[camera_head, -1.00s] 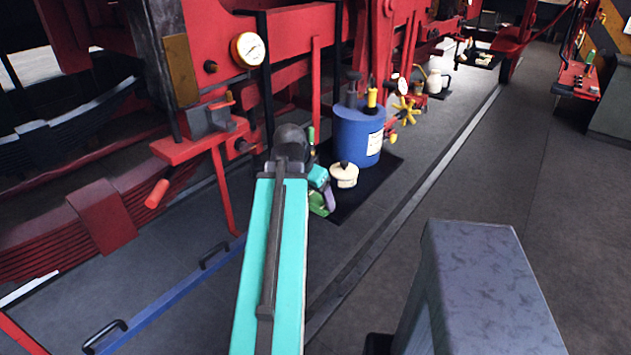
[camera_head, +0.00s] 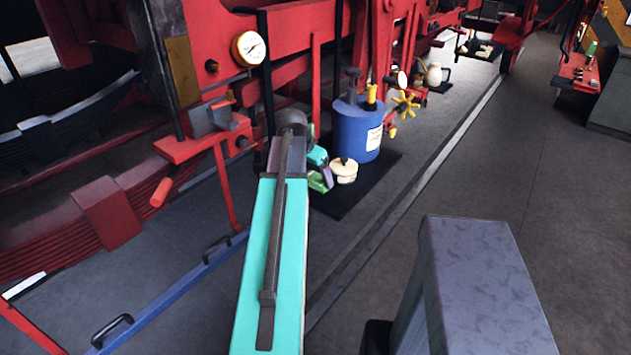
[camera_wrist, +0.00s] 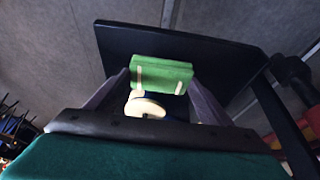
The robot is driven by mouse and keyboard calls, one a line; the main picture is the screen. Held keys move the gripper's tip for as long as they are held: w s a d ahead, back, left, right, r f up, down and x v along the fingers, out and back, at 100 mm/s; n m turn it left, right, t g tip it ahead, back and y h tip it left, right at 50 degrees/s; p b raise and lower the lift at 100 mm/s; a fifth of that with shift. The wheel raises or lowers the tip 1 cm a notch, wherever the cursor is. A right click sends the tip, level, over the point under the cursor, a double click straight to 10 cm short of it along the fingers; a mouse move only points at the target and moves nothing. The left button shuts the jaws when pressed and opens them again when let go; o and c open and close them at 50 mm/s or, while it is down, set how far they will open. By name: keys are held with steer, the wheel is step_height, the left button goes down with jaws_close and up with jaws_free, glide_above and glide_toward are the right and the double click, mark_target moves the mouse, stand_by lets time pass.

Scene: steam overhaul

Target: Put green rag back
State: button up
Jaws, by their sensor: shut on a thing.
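The green rag (camera_wrist: 161,74) is a folded block between my fingertips in the wrist view. My gripper (camera_wrist: 160,80) is shut on it. In the head view the rag (camera_head: 317,182) shows just right of my arm, under my gripper (camera_head: 322,172), which is partly hidden by the arm. The rag appears over or beside the left edge of a black mat (camera_head: 365,187); I cannot tell whether it touches anything below.
A cream tin (camera_head: 344,171) stands right of the rag, and a blue drum (camera_head: 357,130) stands behind it on the mat. Red machine frames with a gauge (camera_head: 249,48) rise at left and behind. A blue bar (camera_head: 170,297) lies at lower left.

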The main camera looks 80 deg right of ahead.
mark_target(314, 179)
steer(key=shift+d, duration=0.15)
steer(key=shift+d, duration=0.45)
steer(key=shift+a+f+p, duration=0.1)
steer(key=shift+f+p, duration=0.8)
steer(key=shift+f, duration=0.9)
steer(key=o, duration=0.9)
steer(key=shift+f, duration=0.1)
steer(key=shift+w+r, duration=0.1)
steer(key=shift+r, duration=0.15)
steer(key=shift+b+v, duration=1.35)
steer(key=shift+v, duration=4.5)
steer(key=shift+a+r, duration=0.1)
